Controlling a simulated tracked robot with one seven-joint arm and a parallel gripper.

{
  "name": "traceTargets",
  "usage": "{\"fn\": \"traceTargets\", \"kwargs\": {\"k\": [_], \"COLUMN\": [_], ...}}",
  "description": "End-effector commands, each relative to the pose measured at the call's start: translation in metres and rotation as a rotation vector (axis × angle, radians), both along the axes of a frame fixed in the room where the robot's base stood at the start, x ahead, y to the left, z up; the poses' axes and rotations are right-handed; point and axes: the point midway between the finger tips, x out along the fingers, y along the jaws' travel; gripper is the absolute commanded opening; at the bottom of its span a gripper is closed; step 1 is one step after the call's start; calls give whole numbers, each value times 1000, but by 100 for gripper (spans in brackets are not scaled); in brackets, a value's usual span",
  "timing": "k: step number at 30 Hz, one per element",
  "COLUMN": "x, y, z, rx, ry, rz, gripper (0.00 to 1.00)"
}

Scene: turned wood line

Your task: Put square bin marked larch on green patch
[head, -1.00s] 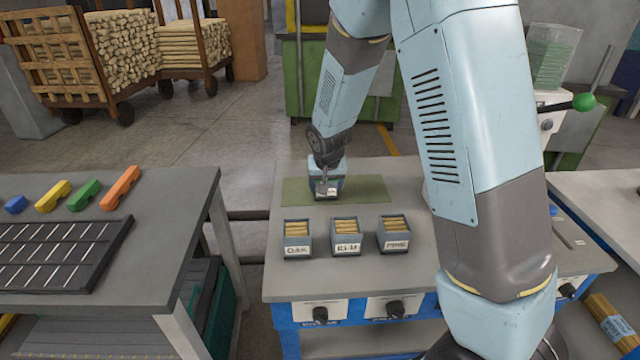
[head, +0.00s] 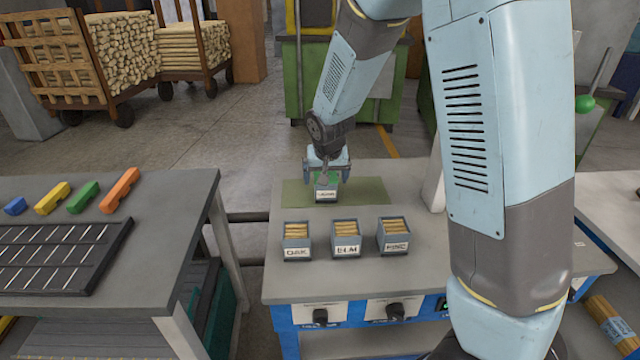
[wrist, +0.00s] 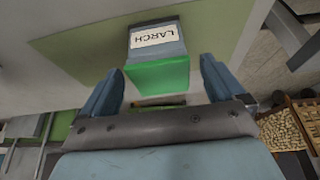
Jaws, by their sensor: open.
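The square bin marked larch (head: 326,195) is small and grey-blue, with a white label on its front. It stands upright on the green patch (head: 367,191), towards the patch's front edge. In the wrist view the label on the bin (wrist: 157,37) reads LARCH, and a bright green face shows towards my gripper. The patch (wrist: 80,52) spreads around it there. My gripper (head: 327,172) is open just above and behind the bin. In the wrist view its two fingers stand wide apart, one on each side of the bin, with gaps to it.
Three similar bins stand in a row in front of the patch: oak (head: 297,240), elm (head: 346,238) and one with an unclear label (head: 394,236). They hold wooden pieces. A left table (head: 170,215) carries coloured blocks and a dark rack (head: 60,255).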

Motion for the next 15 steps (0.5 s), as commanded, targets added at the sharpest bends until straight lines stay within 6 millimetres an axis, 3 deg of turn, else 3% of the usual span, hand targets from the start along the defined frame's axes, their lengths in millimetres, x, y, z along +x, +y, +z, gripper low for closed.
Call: {"fn": "traceTargets", "kwargs": {"k": [7, 15], "x": [-15, -26], "y": [1, 0], "z": [37, 63], "rx": [1, 1], "ry": [-2, 0], "rz": [2, 1], "gripper": [96, 96]}}
